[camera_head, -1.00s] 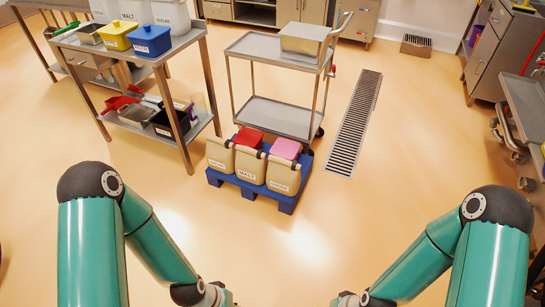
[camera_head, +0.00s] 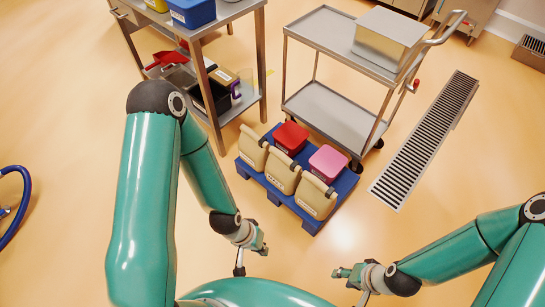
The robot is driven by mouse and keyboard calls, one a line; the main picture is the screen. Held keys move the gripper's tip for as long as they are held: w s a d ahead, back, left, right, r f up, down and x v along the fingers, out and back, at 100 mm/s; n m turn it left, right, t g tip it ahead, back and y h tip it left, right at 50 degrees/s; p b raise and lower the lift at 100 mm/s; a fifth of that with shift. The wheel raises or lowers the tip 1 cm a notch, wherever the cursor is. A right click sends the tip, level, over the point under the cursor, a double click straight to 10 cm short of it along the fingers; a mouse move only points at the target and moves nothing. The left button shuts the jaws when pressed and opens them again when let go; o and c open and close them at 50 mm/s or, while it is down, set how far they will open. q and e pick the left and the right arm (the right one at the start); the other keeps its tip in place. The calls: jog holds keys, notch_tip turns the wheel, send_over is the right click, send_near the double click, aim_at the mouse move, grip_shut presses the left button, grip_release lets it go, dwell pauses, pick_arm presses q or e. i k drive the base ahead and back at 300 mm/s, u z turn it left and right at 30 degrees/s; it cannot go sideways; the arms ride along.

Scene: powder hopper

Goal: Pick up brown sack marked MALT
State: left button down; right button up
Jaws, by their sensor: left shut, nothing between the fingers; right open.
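The brown sack marked MALT (camera_head: 283,173) stands in the middle of the front row of three sacks on the blue pallet (camera_head: 247,172). Its label was readable a second ago and is small and tilted now. My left gripper (camera_head: 262,248) is in front of the pallet, below the sacks in the picture, apart from them. It is shut and empty. My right gripper (camera_head: 343,273) is lower and further right, over clear floor, open and empty. Both grippers are small in the view and their fingers are hard to make out.
Other sacks stand left (camera_head: 252,148) and right (camera_head: 315,196) of it. A red tub (camera_head: 291,138) and a pink tub (camera_head: 328,164) sit behind. A steel cart (camera_head: 335,115) stands behind the pallet, a shelf table (camera_head: 262,60) at upper left. A floor drain (camera_head: 425,140) lies right.

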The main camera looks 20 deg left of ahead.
aim_at(284, 173)
jog(key=u, duration=0.35)
jog(key=i, duration=0.85)
jog(key=u, duration=0.5)
jog(key=k, duration=0.95)
jog(key=u, duration=0.2)
jog(key=i, duration=0.95)
jog(key=z, duration=0.05)
